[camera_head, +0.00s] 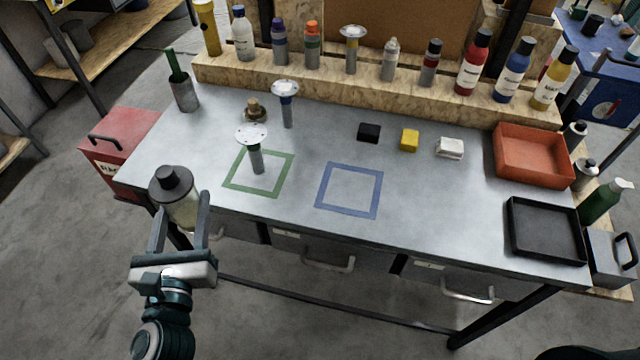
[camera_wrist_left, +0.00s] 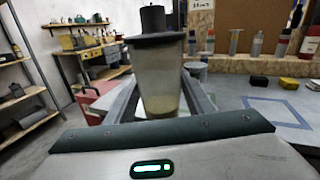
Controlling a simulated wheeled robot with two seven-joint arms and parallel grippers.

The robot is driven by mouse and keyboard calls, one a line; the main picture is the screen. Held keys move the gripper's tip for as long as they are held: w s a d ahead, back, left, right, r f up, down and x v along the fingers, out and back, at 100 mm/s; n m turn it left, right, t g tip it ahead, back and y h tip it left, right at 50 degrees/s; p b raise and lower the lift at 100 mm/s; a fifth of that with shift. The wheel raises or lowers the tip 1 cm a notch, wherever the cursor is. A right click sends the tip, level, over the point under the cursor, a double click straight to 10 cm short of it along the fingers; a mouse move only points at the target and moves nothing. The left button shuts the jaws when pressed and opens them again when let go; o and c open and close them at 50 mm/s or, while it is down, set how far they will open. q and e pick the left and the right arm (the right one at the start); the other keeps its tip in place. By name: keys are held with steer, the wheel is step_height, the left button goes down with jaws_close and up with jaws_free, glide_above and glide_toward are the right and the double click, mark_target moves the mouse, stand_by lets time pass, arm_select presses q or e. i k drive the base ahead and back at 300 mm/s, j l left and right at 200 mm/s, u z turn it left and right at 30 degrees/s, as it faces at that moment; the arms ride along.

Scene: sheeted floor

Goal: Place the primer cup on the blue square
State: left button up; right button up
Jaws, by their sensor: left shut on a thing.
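A translucent cup with a black lid (camera_head: 182,212), which I take to be the primer cup, is upright between the fingers of my left gripper (camera_head: 181,222). The gripper is shut on it, off the table's front left edge. In the left wrist view the cup (camera_wrist_left: 160,82) stands between both fingers, with a yellowish layer at its bottom. The blue square (camera_head: 319,188) is an outline on the grey table, right of the gripper, and is empty. It also shows at the right of the left wrist view (camera_wrist_left: 281,125). My right gripper is not in view.
A green square outline (camera_head: 229,184) holds a disc-topped post (camera_head: 257,160). Behind it stand another disc-topped post (camera_head: 288,112) and a brass-coloured piece (camera_head: 254,112). Black (camera_head: 369,132), yellow (camera_head: 409,140) and white (camera_head: 450,148) blocks lie behind the blue square. Orange (camera_head: 535,178) and black (camera_head: 546,255) trays are at right.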

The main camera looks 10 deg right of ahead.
mark_target(350, 189)
steer(key=k+l, duration=0.1)
steer(key=l, duration=0.95)
steer(key=k+l, duration=0.15)
steer(key=l, duration=0.4)
